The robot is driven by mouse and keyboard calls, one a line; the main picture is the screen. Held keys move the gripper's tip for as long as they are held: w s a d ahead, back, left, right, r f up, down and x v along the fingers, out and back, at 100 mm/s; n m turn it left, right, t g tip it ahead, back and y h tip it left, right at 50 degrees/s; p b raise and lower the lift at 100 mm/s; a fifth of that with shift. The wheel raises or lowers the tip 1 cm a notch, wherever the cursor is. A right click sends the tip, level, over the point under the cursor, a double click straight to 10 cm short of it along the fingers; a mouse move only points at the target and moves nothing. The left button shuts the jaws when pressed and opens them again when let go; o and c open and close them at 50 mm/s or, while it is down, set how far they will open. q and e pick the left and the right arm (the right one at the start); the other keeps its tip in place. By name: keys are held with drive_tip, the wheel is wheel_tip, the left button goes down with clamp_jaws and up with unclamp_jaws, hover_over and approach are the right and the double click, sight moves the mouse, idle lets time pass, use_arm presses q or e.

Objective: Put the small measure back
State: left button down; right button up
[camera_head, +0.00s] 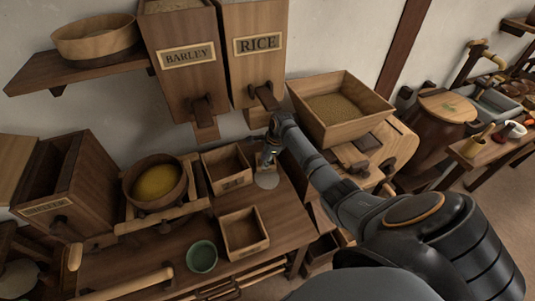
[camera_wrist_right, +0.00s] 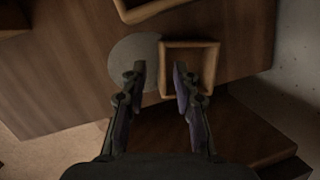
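A small square wooden box with a pale rim (camera_wrist_right: 190,44) shows in the wrist view, and I take it to be the small measure. It stands beside a flat grey disc (camera_wrist_right: 127,62) on the wooden bench. My right gripper (camera_wrist_right: 160,73) is open, its fingers apart on either side of the box's left wall; contact cannot be told. In the head view the right gripper (camera_head: 268,158) points down by the disc (camera_head: 267,180) and hides most of this spot. Two larger open wooden boxes stand left of it, one at the back (camera_head: 228,180) and one in front (camera_head: 244,248). My left gripper is not in view.
The barley bin (camera_head: 187,80) and rice bin (camera_head: 256,65) hang above with spouts over the bench. A green bowl (camera_head: 202,257) and a bowl of yellow meal (camera_head: 157,183) stand left. A grain-filled hopper (camera_head: 340,125) stands close right of my gripper.

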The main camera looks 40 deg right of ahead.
drive_tip(key=v, duration=0.5)
drive_tip(key=shift+s+r, duration=0.1)
drive_tip(key=shift+r, duration=0.05)
